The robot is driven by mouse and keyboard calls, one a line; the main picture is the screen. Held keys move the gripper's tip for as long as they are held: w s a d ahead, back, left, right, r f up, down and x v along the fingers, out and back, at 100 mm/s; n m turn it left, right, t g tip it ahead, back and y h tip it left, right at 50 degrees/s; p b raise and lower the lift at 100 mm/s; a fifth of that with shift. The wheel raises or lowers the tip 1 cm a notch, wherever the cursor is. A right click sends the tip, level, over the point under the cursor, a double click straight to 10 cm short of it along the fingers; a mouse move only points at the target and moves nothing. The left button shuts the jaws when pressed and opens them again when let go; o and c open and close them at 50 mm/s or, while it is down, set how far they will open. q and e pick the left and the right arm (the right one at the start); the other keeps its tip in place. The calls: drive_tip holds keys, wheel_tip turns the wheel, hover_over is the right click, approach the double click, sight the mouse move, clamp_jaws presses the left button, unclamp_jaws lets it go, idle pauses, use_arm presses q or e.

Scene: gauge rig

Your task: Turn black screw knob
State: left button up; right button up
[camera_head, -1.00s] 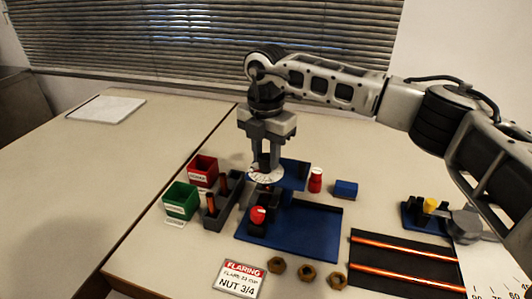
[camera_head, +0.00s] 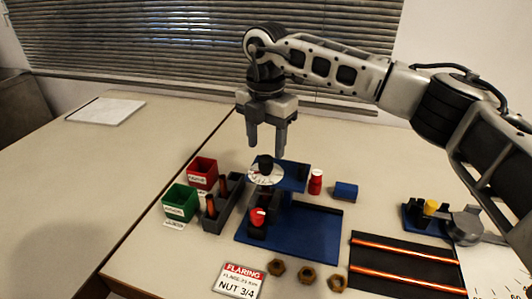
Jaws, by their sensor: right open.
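The black screw knob (camera_head: 265,163) stands on top of a white round dial (camera_head: 266,175) on the blue gauge rig (camera_head: 296,229). My right gripper (camera_head: 267,151) points straight down just above the knob, with its two fingers spread apart and nothing between them. A red knob (camera_head: 257,217) sits low at the front left of the rig. My left gripper is not in view.
A red bin (camera_head: 203,171), a green bin (camera_head: 180,201) and a grey holder (camera_head: 227,205) stand to the left. A red bottle (camera_head: 315,182) and blue block (camera_head: 346,190) stand to the right. Brass nuts (camera_head: 307,277), a sign (camera_head: 240,281) and copper rods (camera_head: 405,265) lie in front.

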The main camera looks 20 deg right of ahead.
sight(266, 158)
wheel_tip(266, 158, up, 12)
drive_tip(key=shift+r, duration=0.2)
